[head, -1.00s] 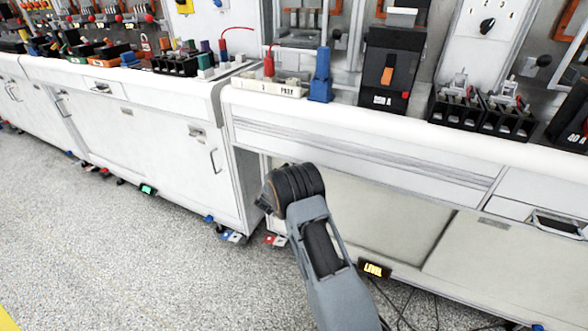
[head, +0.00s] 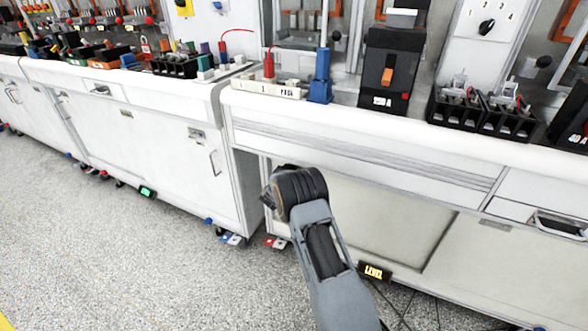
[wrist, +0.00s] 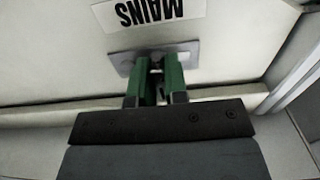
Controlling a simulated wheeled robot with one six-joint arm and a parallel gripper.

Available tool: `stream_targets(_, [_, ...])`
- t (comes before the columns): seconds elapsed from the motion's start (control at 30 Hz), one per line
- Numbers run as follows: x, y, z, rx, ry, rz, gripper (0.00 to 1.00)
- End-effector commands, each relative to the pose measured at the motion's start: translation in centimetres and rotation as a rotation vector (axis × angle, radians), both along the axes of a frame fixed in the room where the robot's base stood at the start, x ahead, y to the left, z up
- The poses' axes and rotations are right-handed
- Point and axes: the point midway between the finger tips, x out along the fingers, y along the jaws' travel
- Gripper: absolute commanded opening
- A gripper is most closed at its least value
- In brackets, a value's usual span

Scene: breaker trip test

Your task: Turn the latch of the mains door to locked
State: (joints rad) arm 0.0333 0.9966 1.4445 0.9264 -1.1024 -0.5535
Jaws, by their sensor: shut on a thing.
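In the wrist view the mains door (wrist: 55,50) is a pale panel with an upside-down MAINS label (wrist: 150,10). Just below the label is a grey metal latch plate (wrist: 122,62). My gripper (wrist: 157,72) has two green fingers at this plate, shut on the small dark latch (wrist: 156,65) between them. The fingers hide most of the latch, so I cannot tell its angle. In the head view my arm reaches toward the gap between the two white benches, and its own links hide the fingers and latch.
A white bench front (head: 360,155) is close to my arm, with a cabinet (head: 170,160) to the left. A blue post (head: 320,78) and a black breaker (head: 388,75) stand on the benchtop. Open speckled floor lies at left.

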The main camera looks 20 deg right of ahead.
Motion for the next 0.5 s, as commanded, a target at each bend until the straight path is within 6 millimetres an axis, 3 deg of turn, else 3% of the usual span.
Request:
stream_targets(0.1, [-0.01, 0.01, 0.0, 0.0, 0.0, 0.0, 0.0])
stream_targets(0.5, [-0.01, -0.01, 0.08, -0.037, 0.042, 0.0, 0.0])
